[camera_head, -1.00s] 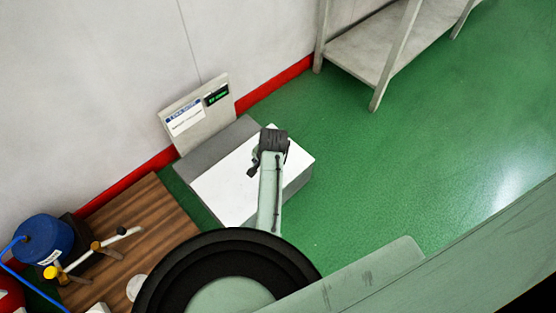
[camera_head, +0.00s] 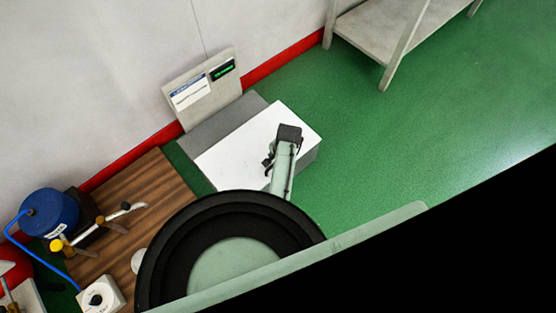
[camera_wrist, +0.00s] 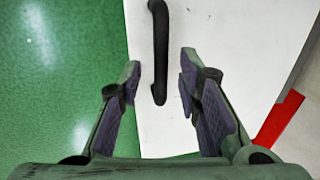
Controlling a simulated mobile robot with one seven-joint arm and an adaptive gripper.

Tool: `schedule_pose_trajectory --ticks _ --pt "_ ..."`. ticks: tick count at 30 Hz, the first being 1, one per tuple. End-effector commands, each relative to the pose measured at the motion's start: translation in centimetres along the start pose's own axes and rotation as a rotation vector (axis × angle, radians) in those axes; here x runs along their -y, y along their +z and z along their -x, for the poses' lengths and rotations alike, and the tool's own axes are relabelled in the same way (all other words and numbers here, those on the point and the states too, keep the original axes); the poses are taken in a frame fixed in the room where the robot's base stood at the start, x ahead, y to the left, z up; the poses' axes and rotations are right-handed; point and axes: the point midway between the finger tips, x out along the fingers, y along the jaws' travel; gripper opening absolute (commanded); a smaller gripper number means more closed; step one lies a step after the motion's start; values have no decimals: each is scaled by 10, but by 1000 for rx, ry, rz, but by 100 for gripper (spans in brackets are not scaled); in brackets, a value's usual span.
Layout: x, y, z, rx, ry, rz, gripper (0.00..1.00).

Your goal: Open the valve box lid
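The valve box is a low box with a flat white lid (camera_head: 235,158), standing on the green floor by the wall. The lid lies flat and closed. My gripper (camera_wrist: 160,72) is open over the lid, pointing down. In the wrist view a black bar handle (camera_wrist: 160,45) on the white lid shows between and beyond the two fingertips, with gaps on both sides. I cannot tell whether the fingertips are down at its height. In the head view my gripper (camera_head: 283,150) covers the lid's right part, and I cannot make out the handle.
A panel with a green display (camera_head: 205,88) stands behind the box at the wall. A wooden table (camera_head: 160,185) at the left holds a blue container (camera_head: 48,213), a pipe with valves and a white box (camera_head: 101,296). A shelf (camera_head: 375,45) stands at the back right. Green floor right of the box is clear.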

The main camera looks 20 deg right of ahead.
Motion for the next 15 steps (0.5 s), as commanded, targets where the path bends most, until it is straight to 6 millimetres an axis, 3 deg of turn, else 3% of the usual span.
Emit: schedule_pose_trajectory --ticks 9,15 --pt "0 0 -2 0 0 1 31" --pt "0 0 -2 0 0 0 17"
